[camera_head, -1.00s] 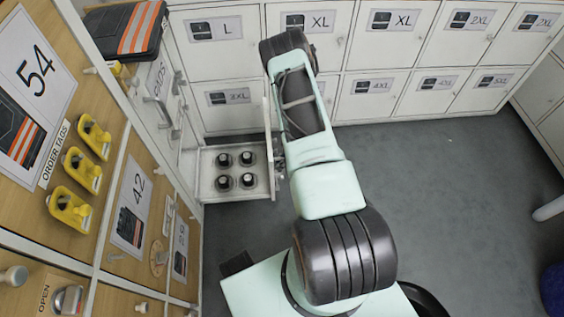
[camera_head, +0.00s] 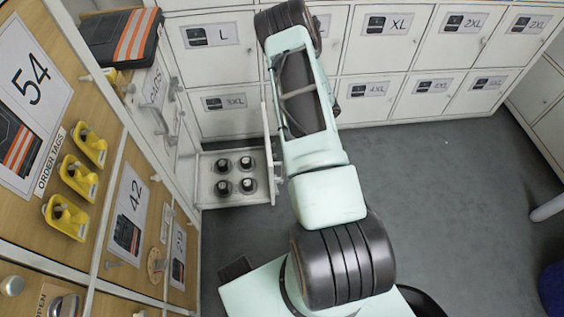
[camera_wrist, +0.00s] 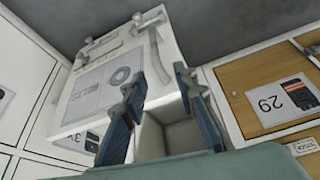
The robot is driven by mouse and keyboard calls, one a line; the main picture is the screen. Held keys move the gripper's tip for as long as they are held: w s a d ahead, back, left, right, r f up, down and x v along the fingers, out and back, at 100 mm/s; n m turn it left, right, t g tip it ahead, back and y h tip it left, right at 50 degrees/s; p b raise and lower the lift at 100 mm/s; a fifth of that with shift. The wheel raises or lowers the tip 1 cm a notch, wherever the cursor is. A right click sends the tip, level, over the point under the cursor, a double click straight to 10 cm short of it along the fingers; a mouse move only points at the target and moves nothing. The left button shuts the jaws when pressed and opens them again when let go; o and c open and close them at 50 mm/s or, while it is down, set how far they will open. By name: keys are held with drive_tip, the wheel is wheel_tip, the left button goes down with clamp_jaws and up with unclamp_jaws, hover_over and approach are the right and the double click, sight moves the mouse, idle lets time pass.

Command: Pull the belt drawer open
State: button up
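A white drawer (camera_head: 207,194) stands out from the left cabinet, open, with several dark round pieces in its holders. Its front panel (camera_head: 270,145) shows nearly edge-on beside my arm. In the wrist view, a white front panel (camera_wrist: 78,112) carries a label with a coiled-belt picture (camera_wrist: 118,75) and a bar handle (camera_wrist: 158,50). It looks like the same drawer's front, though I cannot be sure. My gripper (camera_wrist: 158,82) has its two blue fingers spread apart, near the panel and handle, with nothing visibly clamped between them. My gripper is hidden behind my arm in the head view.
White lockers with size labels (camera_head: 400,22) line the back wall. The left wooden cabinet (camera_head: 25,170) holds yellow tag holders (camera_head: 78,176) and knobs. A dark case with orange stripes (camera_head: 122,36) lies on top. Grey floor (camera_head: 450,200) is free on the right.

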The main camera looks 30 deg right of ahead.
drive_tip(key=shift+v, duration=1.45)
